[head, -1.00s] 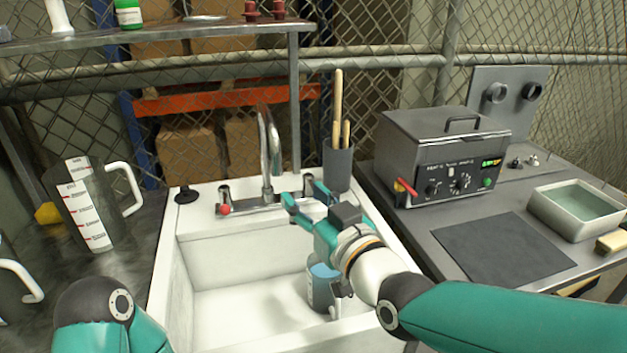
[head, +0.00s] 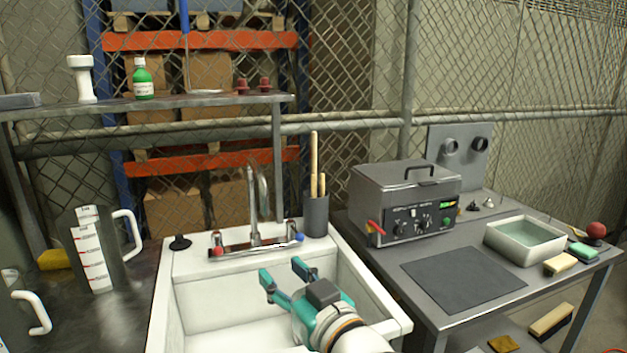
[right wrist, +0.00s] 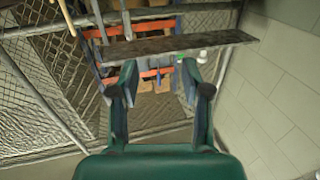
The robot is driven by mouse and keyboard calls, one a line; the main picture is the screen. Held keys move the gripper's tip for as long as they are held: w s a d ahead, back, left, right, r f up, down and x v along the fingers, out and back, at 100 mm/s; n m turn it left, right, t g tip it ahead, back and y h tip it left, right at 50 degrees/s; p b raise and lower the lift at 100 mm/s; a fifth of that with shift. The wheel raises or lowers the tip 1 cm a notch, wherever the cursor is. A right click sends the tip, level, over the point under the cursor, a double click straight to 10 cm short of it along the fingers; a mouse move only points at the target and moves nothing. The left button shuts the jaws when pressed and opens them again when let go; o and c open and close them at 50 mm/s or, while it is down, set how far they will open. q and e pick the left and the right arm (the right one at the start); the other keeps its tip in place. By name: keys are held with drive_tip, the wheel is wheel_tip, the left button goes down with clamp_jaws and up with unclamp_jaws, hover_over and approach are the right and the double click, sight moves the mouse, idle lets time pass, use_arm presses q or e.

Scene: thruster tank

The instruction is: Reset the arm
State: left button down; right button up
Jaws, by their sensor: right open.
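My right gripper (head: 284,280) is open and empty above the white sink (head: 205,300), in front of the faucet (head: 254,215). In the right wrist view its two fingers (right wrist: 160,90) stand apart with nothing between them, facing the shelf and wire fence. My right arm comes in from the bottom of the head view. My left gripper is not in view.
A grey box device (head: 405,205) stands on the right bench beside a white tray (head: 523,240) of liquid. A tool holder (head: 316,215) stands behind the sink's right corner. A measuring jug (head: 95,248) is at left. A shelf (head: 150,106) spans behind.

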drive_tip(key=w+d+f+m+g+h+p, duration=0.1)
drive_tip(key=w+d+f+h, duration=0.1)
drive_tip(key=d+f, duration=0.35)
drive_tip(key=w+d+f+m+g+h+p, duration=0.1)
drive_tip(key=w+d+f+m+h+p, duration=0.15)
drive_tip(key=f, duration=0.65)
drive_tip(key=s+d+f+m+g+h+p, duration=0.1)
drive_tip(key=s+d+f+g, duration=0.15)
drive_tip(key=f, duration=0.55)
drive_tip(key=s+d+f+g+h, duration=0.1)
drive_tip(key=d+f, duration=0.3)
drive_tip(key=f, duration=0.3)
drive_tip(key=s+d+f+m+g+p, duration=0.25)
drive_tip(key=s+f+g, duration=0.25)
drive_tip(key=s+f, duration=0.8)
use_arm(q)
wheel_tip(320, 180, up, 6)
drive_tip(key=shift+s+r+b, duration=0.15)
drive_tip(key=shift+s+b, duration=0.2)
drive_tip(key=shift+b, duration=0.05)
use_arm(e)
drive_tip(key=s+f+m+g, duration=0.2)
drive_tip(key=s+f+g, duration=0.2)
drive_tip(key=s, duration=0.8)
drive_tip(key=shift+a, duration=0.2)
